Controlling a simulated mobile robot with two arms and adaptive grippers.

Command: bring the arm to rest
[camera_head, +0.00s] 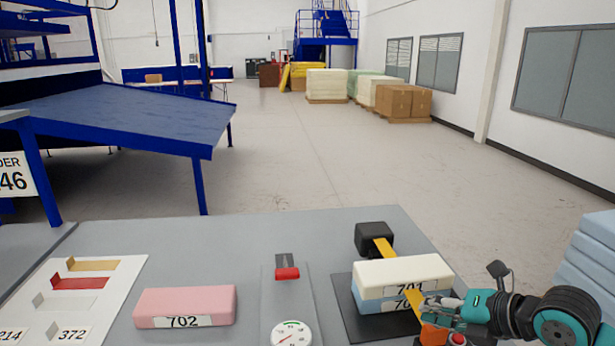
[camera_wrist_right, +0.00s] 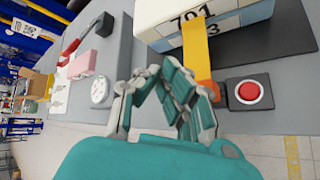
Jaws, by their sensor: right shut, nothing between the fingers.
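My right gripper (camera_head: 432,306) reaches in from the right edge of the head view, low beside the foam stack. It is shut and empty. It also shows in the right wrist view (camera_wrist_right: 160,75), with its fingers drawn together above the grey table. The stack is a cream foam block (camera_head: 385,270) marked 701 on top of a blue foam block (camera_head: 372,299). A yellow bar (camera_head: 383,246) comes from a black block behind the stack, and a yellow-orange strip (camera_wrist_right: 197,62) runs down its front. My left gripper is in neither view.
A red button (camera_wrist_right: 249,91) sits on a dark box beside the gripper. Light-blue foam sheets (camera_head: 590,270) are stacked at the right edge.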

